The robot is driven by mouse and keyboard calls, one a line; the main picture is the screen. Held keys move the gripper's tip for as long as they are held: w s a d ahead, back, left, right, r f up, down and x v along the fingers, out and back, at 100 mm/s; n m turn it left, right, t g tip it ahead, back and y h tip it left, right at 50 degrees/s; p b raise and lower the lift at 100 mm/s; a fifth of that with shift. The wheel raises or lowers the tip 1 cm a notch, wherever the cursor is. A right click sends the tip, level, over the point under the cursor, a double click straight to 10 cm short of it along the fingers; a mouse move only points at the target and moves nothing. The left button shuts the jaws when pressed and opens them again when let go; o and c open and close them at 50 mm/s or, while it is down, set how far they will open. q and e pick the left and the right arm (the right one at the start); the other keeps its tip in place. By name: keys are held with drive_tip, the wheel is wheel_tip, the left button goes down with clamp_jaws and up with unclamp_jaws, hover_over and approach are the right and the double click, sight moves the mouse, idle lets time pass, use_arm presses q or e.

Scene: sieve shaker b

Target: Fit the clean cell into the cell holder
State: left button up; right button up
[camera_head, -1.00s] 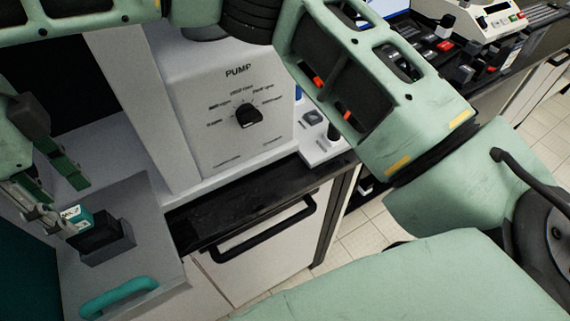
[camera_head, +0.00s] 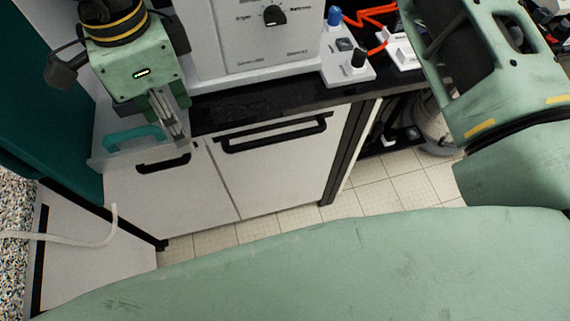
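The clean cell and the cell holder do not show; the gripper's green body may hide that spot. My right arm comes in from the right and leaves through the top edge.
The pump panel (camera_head: 272,45) with a black knob stands right of the gripper. A white block with a blue-capped and a black knob (camera_head: 347,62) is beside it. White cabinet doors (camera_head: 265,165) are below the black counter edge. Tiled floor is clear in front.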

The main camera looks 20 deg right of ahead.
use_arm(q)
drive_tip(key=shift+s+d, duration=0.1)
drive_tip(key=shift+s, duration=0.35)
use_arm(e)
drive_tip(key=s+d+f+n, duration=0.3)
drive_tip(key=d+f+n, duration=0.5)
drive_tip(key=d+f, duration=0.7)
drive_tip(key=shift+s+f+n, duration=0.15)
drive_tip(key=shift+f+n, duration=0.15)
drive_tip(key=shift+n, duration=0.1)
